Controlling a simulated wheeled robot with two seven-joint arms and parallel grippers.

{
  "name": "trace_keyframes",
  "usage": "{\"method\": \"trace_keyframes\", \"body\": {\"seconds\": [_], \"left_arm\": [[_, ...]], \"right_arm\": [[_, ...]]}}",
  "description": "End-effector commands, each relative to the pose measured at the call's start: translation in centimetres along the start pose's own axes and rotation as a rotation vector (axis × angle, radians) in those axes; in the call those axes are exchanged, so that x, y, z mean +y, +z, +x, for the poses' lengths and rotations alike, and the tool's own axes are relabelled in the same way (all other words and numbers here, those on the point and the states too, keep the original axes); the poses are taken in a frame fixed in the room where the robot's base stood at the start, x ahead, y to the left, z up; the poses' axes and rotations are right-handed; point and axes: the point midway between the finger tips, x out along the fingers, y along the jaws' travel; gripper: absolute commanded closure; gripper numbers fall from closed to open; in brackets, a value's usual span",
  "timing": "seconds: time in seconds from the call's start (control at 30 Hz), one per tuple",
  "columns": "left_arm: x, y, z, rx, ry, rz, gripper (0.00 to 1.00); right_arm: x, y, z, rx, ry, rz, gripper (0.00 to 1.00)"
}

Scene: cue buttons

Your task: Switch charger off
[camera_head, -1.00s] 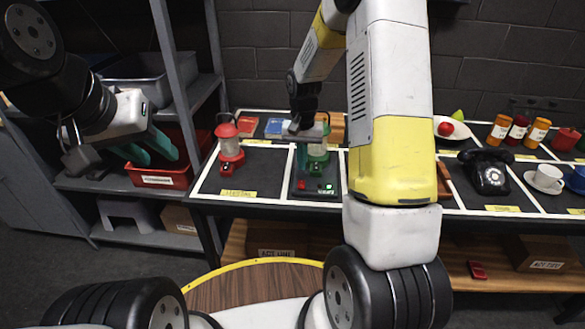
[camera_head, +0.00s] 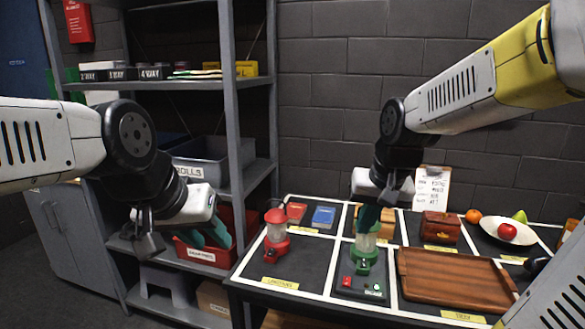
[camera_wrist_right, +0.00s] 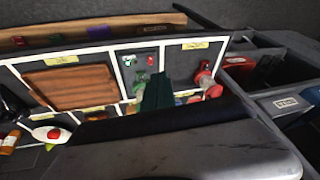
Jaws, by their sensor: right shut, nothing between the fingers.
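The charger (camera_head: 360,284) is a dark dock on the table, with a red button (camera_head: 347,282) at its front left and a bright green patch (camera_head: 376,289) at its front right. A green lantern (camera_head: 366,255) stands upright at its back. My right gripper (camera_head: 368,222) is shut and empty, pointing down at the lantern's top and hiding part of it; contact cannot be told. In the right wrist view the shut fingers (camera_wrist_right: 158,90) show beside the charger (camera_wrist_right: 140,64). My left gripper (camera_head: 205,236) has its fingers apart and empty, by the shelf, away from the charger.
A red lantern (camera_head: 276,238) stands in the cell left of the charger. A wooden tray (camera_head: 455,280) lies to its right. Red and blue boxes (camera_head: 323,216) lie behind. Shelves with a red bin (camera_head: 205,255) stand at left.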

Motion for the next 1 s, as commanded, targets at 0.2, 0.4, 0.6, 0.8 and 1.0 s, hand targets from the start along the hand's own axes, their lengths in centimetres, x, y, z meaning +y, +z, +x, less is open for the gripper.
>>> {"method": "trace_keyframes", "body": {"seconds": [0.2,0.4,0.6,0.8,1.0], "left_arm": [[0.0,0.0,0.0,0.000,0.000,0.000,0.64],[0.0,0.0,0.0,0.000,0.000,0.000,0.64],[0.0,0.0,0.0,0.000,0.000,0.000,0.64],[0.0,0.0,0.0,0.000,0.000,0.000,0.64],[0.0,0.0,0.0,0.000,0.000,0.000,0.64]], "right_arm": [[-0.6,5.4,-5.0,0.129,-0.053,-0.081,1.00],[-0.9,8.2,-6.5,0.190,-0.077,-0.126,1.00],[-1.0,8.7,-6.7,0.200,-0.081,-0.135,1.00],[-1.0,8.6,-6.7,0.199,-0.080,-0.136,1.00],[-0.8,7.0,-6.1,0.161,-0.052,-0.213,1.00]]}}
